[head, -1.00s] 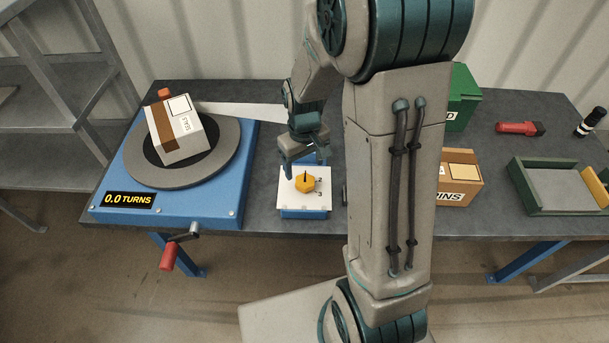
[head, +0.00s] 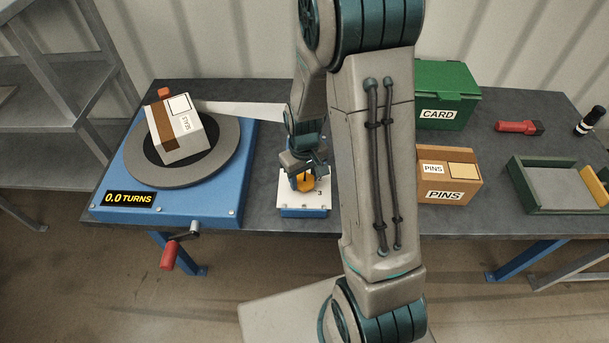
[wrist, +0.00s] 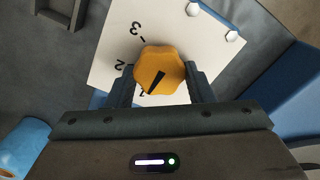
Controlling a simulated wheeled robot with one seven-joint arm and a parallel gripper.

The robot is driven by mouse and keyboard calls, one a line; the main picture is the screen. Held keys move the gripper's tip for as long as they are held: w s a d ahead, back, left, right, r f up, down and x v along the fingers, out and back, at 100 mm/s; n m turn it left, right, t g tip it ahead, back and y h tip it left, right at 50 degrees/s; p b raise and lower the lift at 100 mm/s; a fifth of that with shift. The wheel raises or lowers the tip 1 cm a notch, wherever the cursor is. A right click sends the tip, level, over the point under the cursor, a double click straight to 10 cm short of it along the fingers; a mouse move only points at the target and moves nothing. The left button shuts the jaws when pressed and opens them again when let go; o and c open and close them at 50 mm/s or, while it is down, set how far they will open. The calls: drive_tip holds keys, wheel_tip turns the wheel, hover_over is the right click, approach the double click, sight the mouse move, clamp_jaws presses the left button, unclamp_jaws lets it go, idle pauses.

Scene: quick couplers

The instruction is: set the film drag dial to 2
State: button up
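The film drag dial is an orange lobed knob (head: 304,183) with a black pointer line, on a white-topped blue box (head: 303,212). In the wrist view the knob (wrist: 172,62) lies between the fingers of my gripper (wrist: 162,82). The fingers sit close against both sides of it and look shut on it. The printed 3 (wrist: 135,28) and 2 (wrist: 119,65) show at the left of the knob. A partly hidden mark, seemingly 1, lies below them. The black line slants toward this lower mark. In the head view my gripper (head: 304,168) covers part of the dial.
A blue turntable (head: 215,205) reading 0.0 TURNS, with a taped box (head: 184,138) on it, stands just left. A PINS box (head: 447,180), a green CARD box (head: 445,95) and a green tray (head: 545,205) are to the right. My arm hides the table between.

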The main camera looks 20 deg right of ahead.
drive_tip(key=shift+m, duration=0.3)
drive_tip(key=shift+m+b, duration=0.55)
drive_tip(key=shift+m, duration=0.35)
drive_tip(key=m, duration=0.3)
drive_tip(key=shift+m+b, duration=0.3)
drive_tip(key=shift+b, duration=0.05)
drive_tip(key=m, duration=0.5)
drive_tip(key=shift+d+m, duration=0.15)
drive_tip(key=shift+m, duration=0.15)
drive_tip(key=o, duration=1)
drive_tip(key=shift+r, duration=0.1)
